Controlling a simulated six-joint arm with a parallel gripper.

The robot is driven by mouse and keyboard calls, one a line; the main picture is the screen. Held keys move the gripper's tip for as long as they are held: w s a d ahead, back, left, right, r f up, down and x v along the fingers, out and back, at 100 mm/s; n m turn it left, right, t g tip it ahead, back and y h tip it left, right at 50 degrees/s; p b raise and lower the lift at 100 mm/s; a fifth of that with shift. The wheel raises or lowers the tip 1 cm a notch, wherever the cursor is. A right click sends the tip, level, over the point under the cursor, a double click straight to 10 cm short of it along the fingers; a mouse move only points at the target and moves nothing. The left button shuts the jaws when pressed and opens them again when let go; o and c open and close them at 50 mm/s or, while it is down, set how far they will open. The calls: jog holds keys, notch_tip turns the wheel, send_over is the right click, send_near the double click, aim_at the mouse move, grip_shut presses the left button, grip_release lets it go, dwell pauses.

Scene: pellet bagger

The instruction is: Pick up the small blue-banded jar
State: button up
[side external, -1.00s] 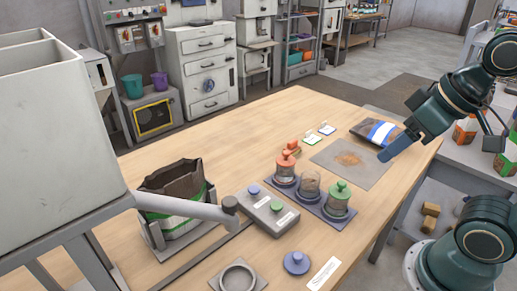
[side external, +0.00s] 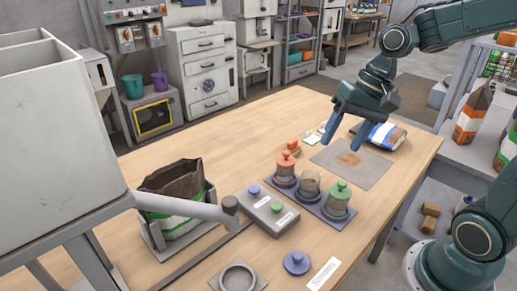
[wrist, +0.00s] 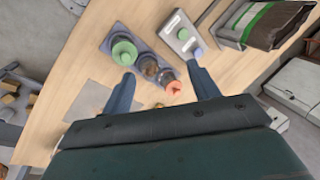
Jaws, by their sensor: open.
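Three small glass jars stand in a row on a dark tray (side external: 328,213). One is the orange-lidded jar (side external: 286,178), one the lidless middle jar (side external: 310,188) with brownish contents, and one the green-lidded jar (side external: 338,208). A loose blue lid (side external: 297,262) lies on the table in front. I cannot make out a blue band on any jar. My gripper (side external: 343,143) is open and empty, pointing down above the table behind the jars. In the wrist view, the middle jar (wrist: 149,67) shows between my fingers (wrist: 162,76).
A grey box with a blue and a green button (side external: 270,209) sits left of the tray. An open bag (side external: 175,190) stands under a spout. A mat with brown spill (side external: 350,162) and a blue-white bag (side external: 385,134) lie behind. The left rear tabletop is clear.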

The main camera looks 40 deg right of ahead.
jog(key=w+d+f+m+y, duration=0.2)
jog(key=d+f+m+y, duration=0.1)
jog(key=d+f+m, duration=0.1)
jog(key=w+d+f+m+y, duration=0.2)
jog(key=d+f+m+y, duration=0.1)
jog(key=d+f+m, duration=0.1)
jog(key=w+d+f+m+y, duration=0.1)
jog(key=d+f+m+y, duration=0.2)
jog(key=d+f+m, duration=0.2)
jog(key=shift+w+f+t, duration=0.2)
jog(key=shift+f, duration=0.4)
jog(key=shift+w+f+t, duration=0.2)
jog(key=shift+f, duration=0.35)
jog(key=shift+s+d+f+m+t+y, duration=0.25)
jog(key=shift+d+f+m+t+y, duration=0.05)
jog(key=shift+d+f+m+y, duration=0.35)
jog(key=shift+a+r, duration=0.1)
jog(key=shift+a, duration=0.1)
send_near(302, 191)
jog(key=shift+x, duration=1.75)
jog(key=shift+x, duration=2.55)
